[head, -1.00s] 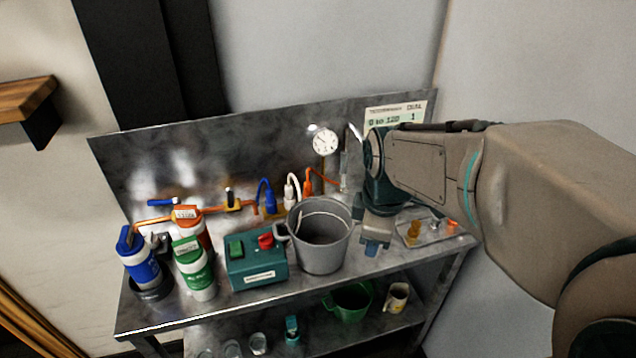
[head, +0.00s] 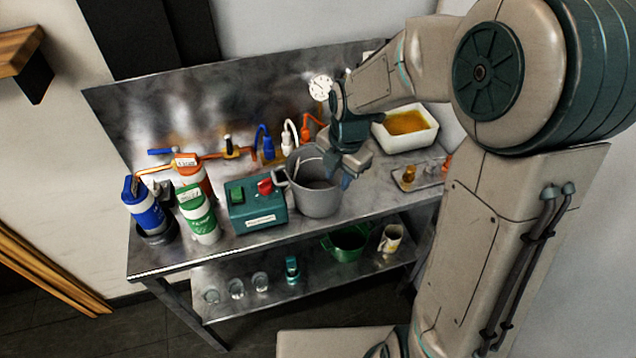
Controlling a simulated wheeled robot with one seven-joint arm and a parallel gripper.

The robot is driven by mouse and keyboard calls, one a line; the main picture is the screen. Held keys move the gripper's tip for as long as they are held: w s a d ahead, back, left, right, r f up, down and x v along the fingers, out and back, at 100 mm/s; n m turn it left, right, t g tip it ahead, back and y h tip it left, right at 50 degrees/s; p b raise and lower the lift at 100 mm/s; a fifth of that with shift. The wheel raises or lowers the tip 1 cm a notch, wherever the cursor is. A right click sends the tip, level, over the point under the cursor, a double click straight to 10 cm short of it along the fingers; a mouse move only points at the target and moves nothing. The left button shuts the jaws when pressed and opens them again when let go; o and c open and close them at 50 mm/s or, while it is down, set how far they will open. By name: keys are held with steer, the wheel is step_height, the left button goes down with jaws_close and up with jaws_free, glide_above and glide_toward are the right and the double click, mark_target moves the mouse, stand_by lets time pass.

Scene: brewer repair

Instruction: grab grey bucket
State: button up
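The grey bucket (head: 316,200) stands upright on the metal bench, right of the green box with the red knob. Its handle leans over the opening. My gripper (head: 347,178) is at the bucket's right rim, pointing down, and overlaps the rim in the picture. I cannot tell whether it touches the bucket, and the fingertips are too small and partly hidden to tell whether they are open or shut.
A green box (head: 259,212) is close left of the bucket. Blue (head: 148,215) and green-white (head: 199,218) canisters stand further left. A white tub with amber contents (head: 423,134) is at the back right. A green bucket (head: 346,244) and a mug (head: 390,239) sit on the lower shelf.

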mark_target(338, 198)
steer(key=shift+w+d+f+p, duration=0.1)
steer(key=shift+w+f+p, duration=0.05)
steer(key=shift+f, duration=1.05)
steer(key=shift+w+f+p, duration=0.15)
steer(key=shift+w+f, duration=0.05)
steer(key=shift+f, duration=1)
steer(key=shift+w+d+f+p, duration=0.1)
steer(key=shift+w+f+p, duration=0.05)
steer(key=shift+f, duration=1.05)
jaws_close()
